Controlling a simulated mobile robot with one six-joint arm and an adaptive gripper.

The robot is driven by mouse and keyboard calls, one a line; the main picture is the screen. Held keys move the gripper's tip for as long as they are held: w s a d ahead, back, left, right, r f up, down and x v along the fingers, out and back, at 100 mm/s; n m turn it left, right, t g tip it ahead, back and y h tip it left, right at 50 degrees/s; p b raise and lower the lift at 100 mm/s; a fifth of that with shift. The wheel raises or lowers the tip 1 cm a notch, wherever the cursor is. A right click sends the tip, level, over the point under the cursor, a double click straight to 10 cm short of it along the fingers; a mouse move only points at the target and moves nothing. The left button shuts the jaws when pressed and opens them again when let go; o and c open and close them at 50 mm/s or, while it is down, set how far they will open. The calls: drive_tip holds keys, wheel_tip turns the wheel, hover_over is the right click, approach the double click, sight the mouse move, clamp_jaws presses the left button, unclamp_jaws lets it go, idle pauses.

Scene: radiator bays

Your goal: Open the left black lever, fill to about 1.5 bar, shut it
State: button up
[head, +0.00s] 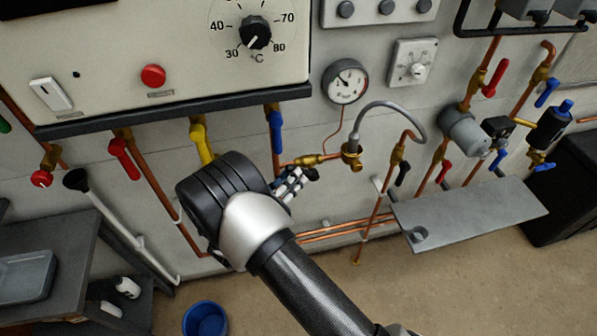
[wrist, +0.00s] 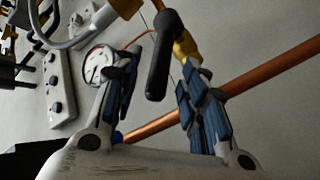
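The left black lever (wrist: 164,55) shows in the wrist view between my two fingers, beside its brass valve body (wrist: 185,46). In the head view, only a dark end of it (head: 312,174) shows by my fingertips; the arm hides the rest. My gripper (head: 297,182) is open, with a finger on each side of the lever (wrist: 156,78) and gaps visible. The round pressure gauge (head: 344,81) hangs above right; its needle points up-left, and the figures are too small to read. It also shows in the wrist view (wrist: 98,64). The right black lever (head: 402,173) hangs at the other hose end.
A grey hose (head: 392,105) arches between the brass valves. A blue lever (head: 276,132), a yellow lever (head: 201,143) and a red lever (head: 123,158) hang under the boiler panel (head: 160,50). A grey shelf (head: 470,213) juts out at right. A blue bucket (head: 205,319) stands below.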

drive_tip(key=shift+x, duration=2.15)
drive_tip(key=shift+a, duration=0.1)
drive_tip(key=shift+c, duration=0.2)
clamp_jaws()
